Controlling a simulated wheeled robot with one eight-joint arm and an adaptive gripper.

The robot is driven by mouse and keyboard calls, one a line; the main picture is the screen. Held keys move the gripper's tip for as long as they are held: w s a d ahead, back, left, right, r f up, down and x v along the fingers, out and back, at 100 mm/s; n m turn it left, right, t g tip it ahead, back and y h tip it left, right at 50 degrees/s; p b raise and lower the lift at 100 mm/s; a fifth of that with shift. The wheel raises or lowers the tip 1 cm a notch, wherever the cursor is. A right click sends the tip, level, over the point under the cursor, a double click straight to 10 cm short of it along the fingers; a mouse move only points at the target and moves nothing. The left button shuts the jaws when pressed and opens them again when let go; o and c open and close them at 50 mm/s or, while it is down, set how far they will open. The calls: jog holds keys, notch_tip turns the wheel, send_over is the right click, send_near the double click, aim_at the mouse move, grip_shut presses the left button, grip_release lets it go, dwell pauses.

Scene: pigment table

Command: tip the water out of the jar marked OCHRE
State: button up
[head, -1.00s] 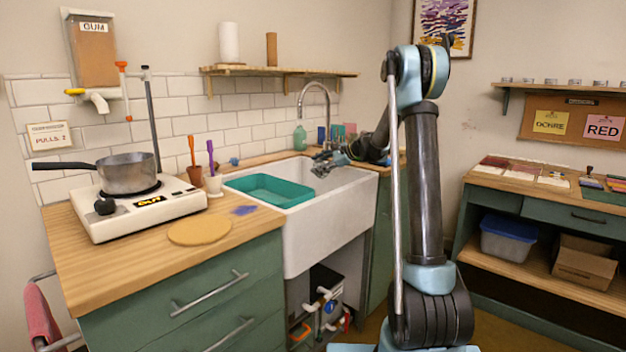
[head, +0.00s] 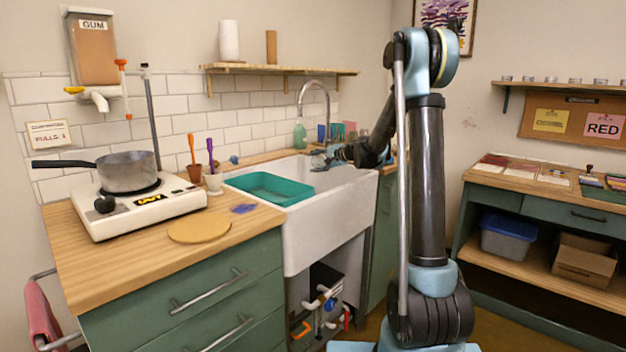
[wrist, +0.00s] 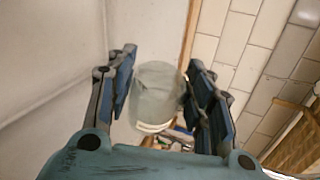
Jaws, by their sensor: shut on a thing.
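My gripper (head: 330,160) is over the back right part of the white sink (head: 310,240) in the head view. In the wrist view my gripper (wrist: 158,100) is shut on a greyish, cloudy jar (wrist: 156,90), which sits between its two blue-padded fingers. A pale rim or band shows at the jar's lower end. I see no readable mark on the jar in either view. In the head view the jar is small and partly hidden by the fingers; I cannot tell its tilt or whether water is in it.
A green tray (head: 257,190) lies across the sink's left part. The tap (head: 314,84) curves over the sink's back. A green bottle (head: 299,135) and several coloured things stand behind the sink. A hotplate (head: 137,210) with a pan (head: 127,172) stands on the left counter.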

jog(key=shift+s+a, duration=0.1)
jog(key=shift+s, duration=0.15)
jog(key=shift+n+t, duration=0.4)
jog(key=shift+s+a+n+t+p, duration=0.1)
jog(key=shift+s+n+t+p, duration=0.15)
jog(key=shift+n+t+p, duration=0.35)
jog(key=shift+s+r+n+t, duration=0.1)
jog(key=shift+s+n+t, duration=0.35)
jog(key=shift+n, duration=0.45)
jog(key=shift+n, duration=0.3)
jog(key=r+n+t, duration=0.1)
jog(key=n, duration=0.1)
jog(key=s+r+n+y+p, duration=0.1)
jog(key=r+n, duration=0.1)
jog(key=r+n+t+y, duration=0.1)
jog(key=r+n, duration=0.1)
jog(key=shift+s+a+r+t, duration=0.2)
jog(key=shift+a+t, duration=0.05)
jog(key=shift+t, duration=0.1)
